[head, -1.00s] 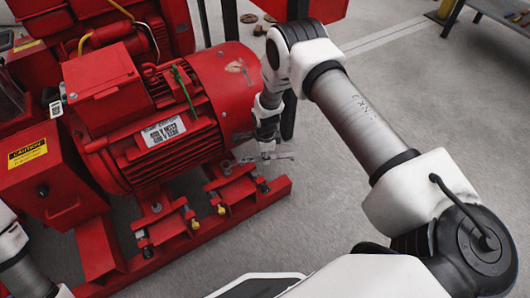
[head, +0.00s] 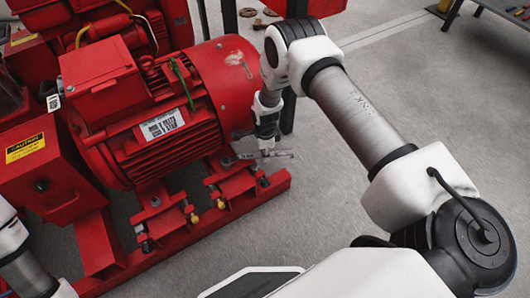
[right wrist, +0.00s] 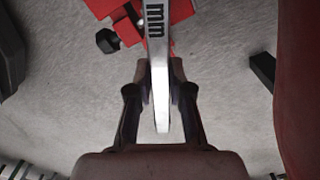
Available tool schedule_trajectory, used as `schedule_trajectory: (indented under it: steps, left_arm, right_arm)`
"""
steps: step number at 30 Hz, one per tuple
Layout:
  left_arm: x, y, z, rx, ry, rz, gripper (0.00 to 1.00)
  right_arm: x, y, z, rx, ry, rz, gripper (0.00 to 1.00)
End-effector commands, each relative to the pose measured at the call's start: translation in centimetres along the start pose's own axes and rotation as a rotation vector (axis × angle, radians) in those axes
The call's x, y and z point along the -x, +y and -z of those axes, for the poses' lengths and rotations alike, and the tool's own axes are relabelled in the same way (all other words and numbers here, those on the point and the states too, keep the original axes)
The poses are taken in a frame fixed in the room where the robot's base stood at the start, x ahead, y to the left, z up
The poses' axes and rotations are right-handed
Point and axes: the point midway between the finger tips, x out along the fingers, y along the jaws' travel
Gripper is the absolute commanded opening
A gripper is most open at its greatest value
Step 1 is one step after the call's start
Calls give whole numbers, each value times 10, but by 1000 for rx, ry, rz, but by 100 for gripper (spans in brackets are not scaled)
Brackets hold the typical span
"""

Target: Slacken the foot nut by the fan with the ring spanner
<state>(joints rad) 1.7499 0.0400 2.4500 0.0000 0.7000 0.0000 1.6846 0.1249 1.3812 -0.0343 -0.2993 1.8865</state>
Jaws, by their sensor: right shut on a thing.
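The red motor (head: 150,120) stands on a red base, with its rounded fan end (head: 232,72) on the right. My right gripper (head: 266,150) points down beside the fan end and is shut on the metal ring spanner (head: 281,154). The spanner lies roughly level, reaching left toward the motor foot (head: 227,168) at the fan end. In the right wrist view the spanner (right wrist: 159,80) runs up between the fingers and out of the top edge. Its ring end and the foot nut under it cannot be made out. My left gripper is out of view.
The red base rail (head: 240,205) runs below the motor, with several bolts along it. A black bolt head (right wrist: 107,40) shows left of the spanner in the right wrist view. Grey floor (head: 330,200) is clear right of the base.

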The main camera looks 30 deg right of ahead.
Motion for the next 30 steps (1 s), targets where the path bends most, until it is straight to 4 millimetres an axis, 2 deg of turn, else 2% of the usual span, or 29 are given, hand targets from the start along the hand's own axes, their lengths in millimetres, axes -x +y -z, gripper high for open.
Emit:
schedule_trajectory:
  steps: [20, 30]
  left_arm:
    - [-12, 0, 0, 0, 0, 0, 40]
    - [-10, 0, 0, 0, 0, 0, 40]
  right_arm:
    - [-17, 0, 0, 0, -1, 1, 0]
    - [-16, 0, 0, -1, 0, 1, 0]
